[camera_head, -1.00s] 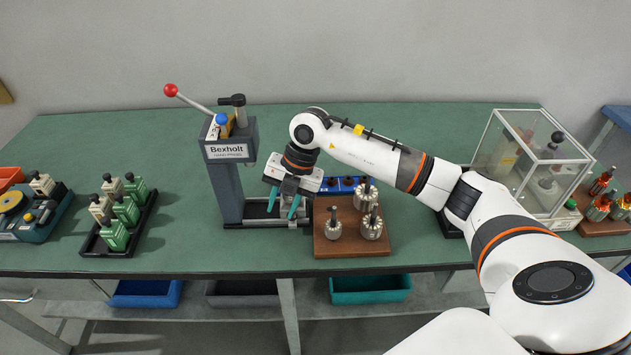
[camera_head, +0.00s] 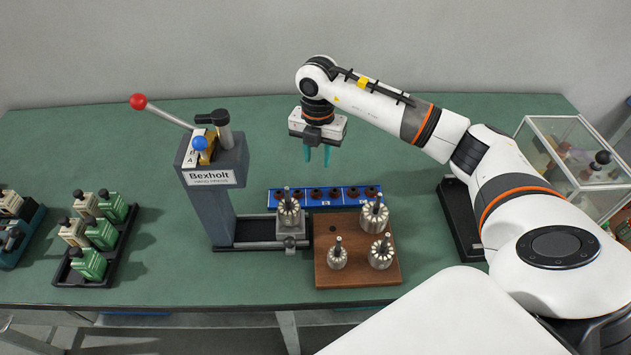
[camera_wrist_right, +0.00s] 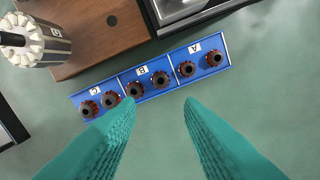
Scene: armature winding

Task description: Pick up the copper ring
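Several small copper-red rings with dark centres sit in a blue tray (camera_wrist_right: 165,57) marked C, B and A, two by each letter; one copper ring (camera_wrist_right: 160,79) is by the B. In the head view the blue tray (camera_head: 343,201) lies behind the wooden board, its rings small and dark. My right gripper (camera_head: 317,156) is open and empty, its teal fingers pointing down above the table behind the tray. In the right wrist view its fingers (camera_wrist_right: 155,125) are spread, with the tray beyond the tips. My left gripper is out of view.
The Bexholt press (camera_head: 213,178) stands left of the tray, with a metal armature (camera_head: 289,212) upright on its base. A wooden board (camera_head: 359,272) holds three armatures. A clear case (camera_head: 575,165) stands at right. Green table is free behind the tray.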

